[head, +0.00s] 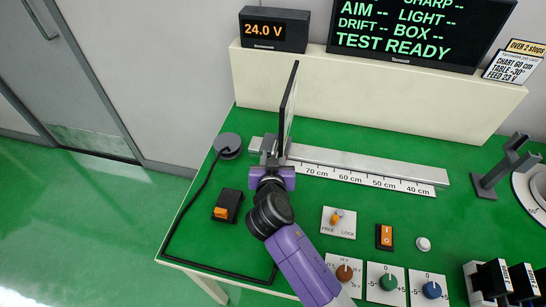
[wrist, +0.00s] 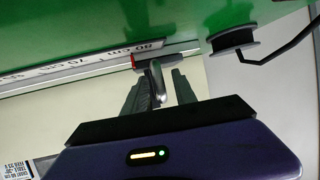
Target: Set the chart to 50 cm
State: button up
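The chart (head: 289,106) is a thin dark-edged panel seen nearly edge-on in the head view. It stands upright on a carriage at the left end of a grey rail (head: 370,165). The rail's white scale (head: 365,180) reads 70, 60, 50 and 40 cm from left to right; the chart is left of 70. In the wrist view, a red mark (wrist: 133,62) on the carriage lies beside the 80 cm label. My gripper (wrist: 158,78) is at the carriage, its two fingers apart on either side of a grey handle (wrist: 155,82). Firm contact does not show.
A black cable runs from a round grey disc (head: 228,145) along the table's left edge. A black box with an orange switch (head: 227,206) is left of my arm. A FREE/LOCK lever (head: 337,218) and several knobs are to the right. A card (head: 513,67) reads "CHART 60 cm".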

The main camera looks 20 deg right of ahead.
grip_shut()
dwell(1.2)
